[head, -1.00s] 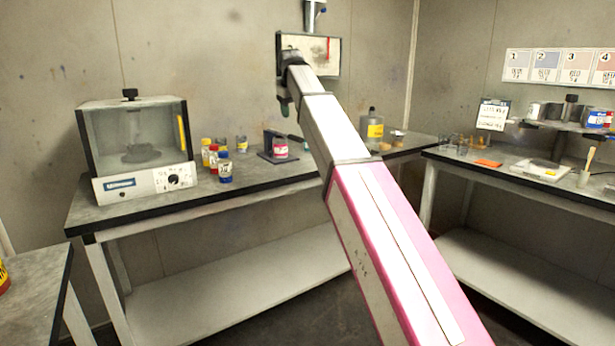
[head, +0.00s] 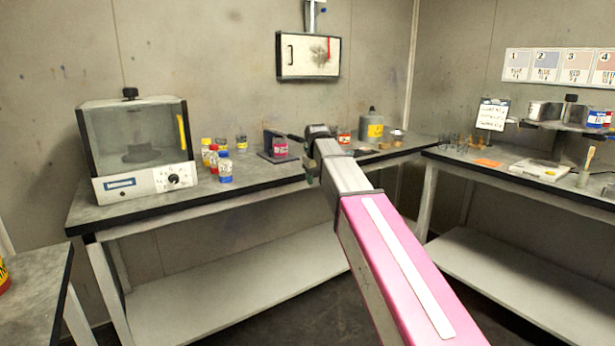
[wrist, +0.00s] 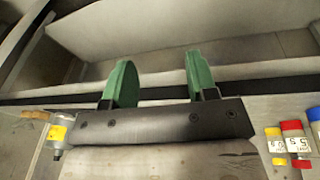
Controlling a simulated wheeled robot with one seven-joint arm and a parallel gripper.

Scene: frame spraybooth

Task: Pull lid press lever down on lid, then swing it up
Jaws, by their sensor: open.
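The lid press (head: 267,155) is a dark stand on the middle bench in the head view, with a pink-labelled jar (head: 280,147) on its base. Its dark lever (head: 294,137) seems to stick out to the right above the jar, partly lost against my arm. My gripper (head: 310,172) is right of the press, near the bench's front edge, small and dark in the head view. In the wrist view its two green fingers (wrist: 160,80) are apart with nothing between them. The press does not show in the wrist view.
Several small paint jars (head: 213,160) stand left of the press, and a glass-fronted cabinet (head: 140,145) is farther left. A grey bottle with a yellow label (head: 375,128) stands behind my arm. The bench's lower shelf (head: 230,275) is bare.

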